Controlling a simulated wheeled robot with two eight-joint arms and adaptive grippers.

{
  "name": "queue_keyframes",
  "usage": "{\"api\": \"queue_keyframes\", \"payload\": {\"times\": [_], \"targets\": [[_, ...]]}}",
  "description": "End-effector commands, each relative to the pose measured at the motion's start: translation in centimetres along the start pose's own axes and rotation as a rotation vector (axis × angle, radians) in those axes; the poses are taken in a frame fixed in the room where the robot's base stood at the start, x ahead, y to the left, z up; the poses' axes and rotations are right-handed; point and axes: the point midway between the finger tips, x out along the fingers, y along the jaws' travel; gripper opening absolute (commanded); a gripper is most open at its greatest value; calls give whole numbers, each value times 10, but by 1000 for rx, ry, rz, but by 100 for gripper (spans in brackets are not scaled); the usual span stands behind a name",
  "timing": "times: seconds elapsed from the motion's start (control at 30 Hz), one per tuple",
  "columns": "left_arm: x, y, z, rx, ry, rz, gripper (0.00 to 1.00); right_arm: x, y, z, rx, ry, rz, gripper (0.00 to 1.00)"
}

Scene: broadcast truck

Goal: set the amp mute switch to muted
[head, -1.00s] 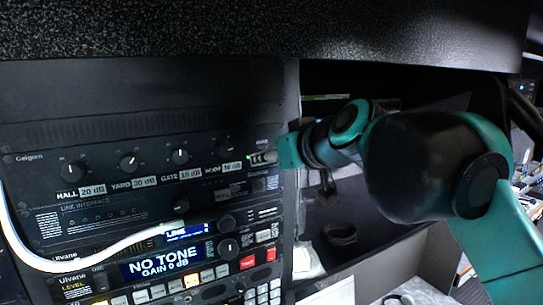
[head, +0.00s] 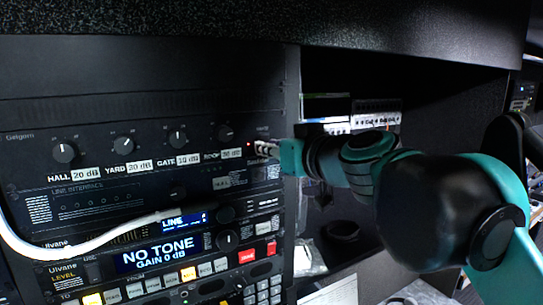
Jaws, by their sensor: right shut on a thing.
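The amp panel (head: 100,150) is a black rack unit with a row of labelled knobs. Its mute switch is at the right end, under small print, and is mostly hidden by my gripper's fingers. A small reddish light (head: 250,144) shows just left of the fingertips. My right gripper (head: 259,149) reaches in from the right with its grey fingers shut on the amp mute switch. The switch's exact lever position cannot be made out. My left gripper is not in view.
The ROOF knob (head: 225,133) sits close left of the fingers. A white cable (head: 95,243) crosses the lower left units. A NO TONE display unit (head: 160,254) is below. Right of the rack is a dark recess with a shelf overhead.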

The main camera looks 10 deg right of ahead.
Motion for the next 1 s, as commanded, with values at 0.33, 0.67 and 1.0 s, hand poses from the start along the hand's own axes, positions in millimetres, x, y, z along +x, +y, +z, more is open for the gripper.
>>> {"api": "queue_keyframes", "payload": {"times": [0.33,0.67,1.0], "targets": [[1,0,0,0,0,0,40,0,1,0,0,12,2,0],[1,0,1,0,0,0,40,0,1,0,0,11,2,38],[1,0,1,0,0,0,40,-32,1,1,1,11,5,38]]}}
